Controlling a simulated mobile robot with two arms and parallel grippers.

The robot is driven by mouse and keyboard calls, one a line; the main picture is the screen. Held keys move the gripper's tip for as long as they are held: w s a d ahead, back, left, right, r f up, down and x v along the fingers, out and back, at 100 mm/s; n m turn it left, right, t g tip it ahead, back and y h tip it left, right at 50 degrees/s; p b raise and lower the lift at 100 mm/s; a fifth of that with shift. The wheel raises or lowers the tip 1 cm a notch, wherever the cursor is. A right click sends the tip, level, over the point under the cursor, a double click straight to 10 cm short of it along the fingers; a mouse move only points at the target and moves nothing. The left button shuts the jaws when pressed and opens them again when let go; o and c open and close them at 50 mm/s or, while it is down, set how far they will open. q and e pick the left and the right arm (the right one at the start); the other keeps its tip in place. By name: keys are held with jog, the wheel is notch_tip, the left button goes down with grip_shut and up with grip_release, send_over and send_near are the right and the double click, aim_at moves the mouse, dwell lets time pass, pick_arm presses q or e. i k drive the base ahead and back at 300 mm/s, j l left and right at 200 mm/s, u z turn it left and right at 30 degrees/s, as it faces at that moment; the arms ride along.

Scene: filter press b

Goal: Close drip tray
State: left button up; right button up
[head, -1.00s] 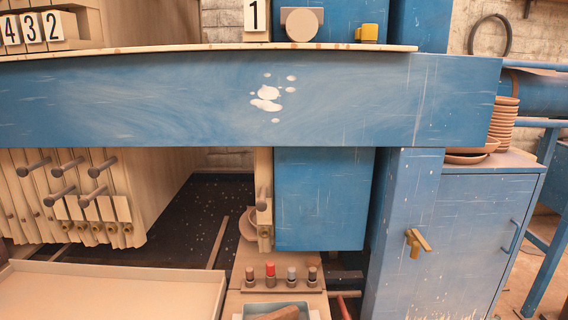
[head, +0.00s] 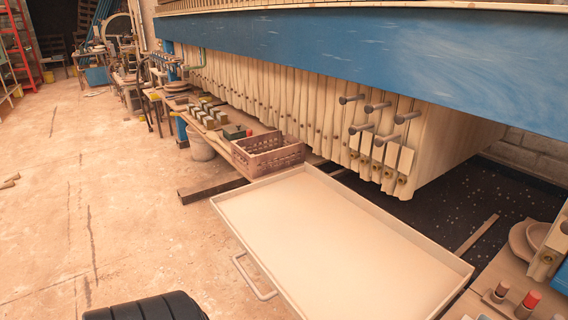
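The drip tray (head: 330,245) is a wide, shallow, beige tray with a low rim. It is pulled out from under the filter press and juts over the floor in the middle of the head view. Its bar handle (head: 254,277) is on the near left side, facing the open floor. The tray looks empty. A black ribbed rounded shape at the bottom edge is probably part of my own arm; no fingertips show. Neither gripper can be seen, and nothing is seen touching the tray or handle.
Pale press plates (head: 290,100) with dark pegs hang under a blue beam (head: 400,55). A brown crate (head: 268,155) stands beyond the tray's far corner, with a bucket (head: 200,145) further back. Small bottles (head: 527,304) stand at lower right. The floor (head: 110,220) on the left is open.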

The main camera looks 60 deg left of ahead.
aim_at(328, 251)
jog(key=u, duration=1.95)
